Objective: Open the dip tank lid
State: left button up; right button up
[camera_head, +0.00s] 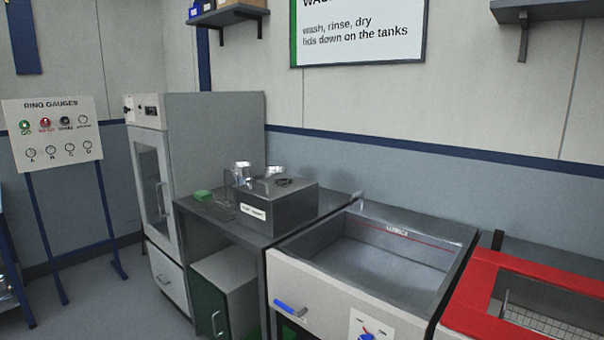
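A dark grey box-shaped tank (290,209) stands on the dark bench left of the basin and looks like the dip tank. Its white front label is too small to read surely. Its flat lid (300,187) appears closed, with a handle (263,184) on top. Two shiny metal cylinders (274,171) show at its back edge; I cannot tell whether they stand on or behind it. Neither of my grippers is in view.
Right of the tank is an open basin (352,290) with a blue handle (290,308) in front, then a red-framed unit (476,299). A tall grey cabinet (220,140) stands behind left. A green item (202,195) lies on the bench. The floor at front left is clear.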

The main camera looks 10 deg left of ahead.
aim_at(273, 187)
jog(key=i+j+z, duration=0.15)
jog(key=j+z, duration=0.2)
jog(key=i+j+z, duration=0.1)
jog(key=j+z, duration=0.25)
jog(key=i+j+z, duration=0.1)
jog(key=j+z, duration=0.25)
jog(key=l, duration=0.1)
